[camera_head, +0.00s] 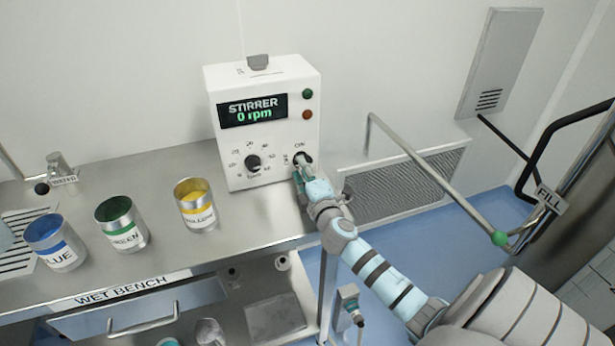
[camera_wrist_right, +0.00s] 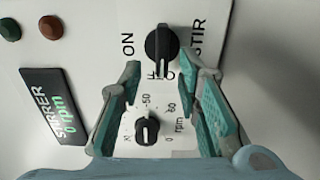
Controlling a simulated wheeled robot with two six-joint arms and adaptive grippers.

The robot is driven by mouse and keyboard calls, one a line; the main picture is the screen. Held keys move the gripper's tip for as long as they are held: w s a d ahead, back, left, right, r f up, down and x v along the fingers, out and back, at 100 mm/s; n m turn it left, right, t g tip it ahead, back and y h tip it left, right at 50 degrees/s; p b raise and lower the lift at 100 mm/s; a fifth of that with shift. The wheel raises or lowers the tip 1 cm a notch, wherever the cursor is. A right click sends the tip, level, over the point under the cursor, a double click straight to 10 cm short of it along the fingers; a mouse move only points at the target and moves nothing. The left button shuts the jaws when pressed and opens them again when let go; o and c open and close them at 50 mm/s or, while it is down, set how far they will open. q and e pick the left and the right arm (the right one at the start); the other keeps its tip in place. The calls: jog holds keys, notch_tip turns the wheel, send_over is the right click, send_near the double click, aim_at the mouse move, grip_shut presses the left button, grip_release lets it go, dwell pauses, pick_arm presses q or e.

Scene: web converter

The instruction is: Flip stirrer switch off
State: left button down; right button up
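The stirrer unit (camera_head: 264,120) is a white box at the back of the bench. Its display (camera_head: 252,111) reads "STIRRER 0 rpm". Its switch (camera_head: 303,158) is at the lower right of the front, partly hidden by my right gripper (camera_head: 301,172). In the wrist view the switch (camera_wrist_right: 162,43) is a black rotary knob with ON and OFF labels. Its bar runs up and down in that picture, with the OFF label just below it. My right gripper (camera_wrist_right: 162,76) is open and empty, its teal fingertips just short of the knob. My left gripper is not in view.
A black rpm dial (camera_head: 253,162) sits left of the switch. Blue (camera_head: 57,243), green (camera_head: 121,224) and yellow (camera_head: 195,204) cans stand on the wet bench (camera_head: 160,170). A metal rail with a green tip (camera_head: 499,239) is at the right, near a FILL sign (camera_head: 551,199).

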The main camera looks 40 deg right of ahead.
jog(key=v, duration=1)
jog(key=shift+r, duration=0.15)
jog(key=shift+w, duration=0.1)
jog(key=shift+d, duration=0.1)
